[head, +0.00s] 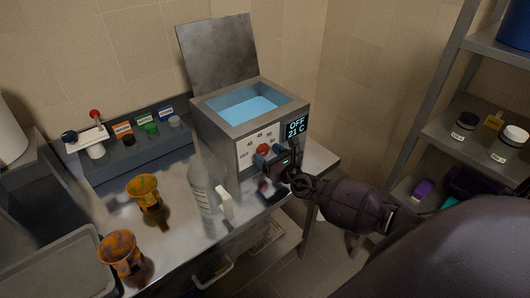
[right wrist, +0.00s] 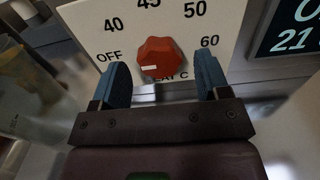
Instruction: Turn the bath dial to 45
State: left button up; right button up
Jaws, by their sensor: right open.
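The red bath dial (head: 263,149) is on the white front panel (head: 244,157) of the metal water bath (head: 230,137). In the right wrist view the dial (right wrist: 160,57) has a white mark on its left side, towards OFF. The scale around it reads OFF, 40, 45, 50 and 60. The display (head: 296,127) reads OFF and 21 C. My right gripper (head: 270,155) is open in front of the panel. Its blue fingers (right wrist: 161,77) stand on either side of the dial, with gaps visible between them and it. My left gripper is out of view.
Two orange-brown cups (head: 144,188) (head: 121,254) stand on the bench. The bath's lid (head: 217,55) is raised behind it. A metal shelf (head: 470,140) with jars stands at the right.

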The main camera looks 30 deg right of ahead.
jog(key=shift+w+a, duration=0.1)
jog(key=shift+w, duration=0.8)
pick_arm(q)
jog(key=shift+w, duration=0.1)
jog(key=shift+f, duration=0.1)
pick_arm(e)
jog(key=c, duration=0.9)
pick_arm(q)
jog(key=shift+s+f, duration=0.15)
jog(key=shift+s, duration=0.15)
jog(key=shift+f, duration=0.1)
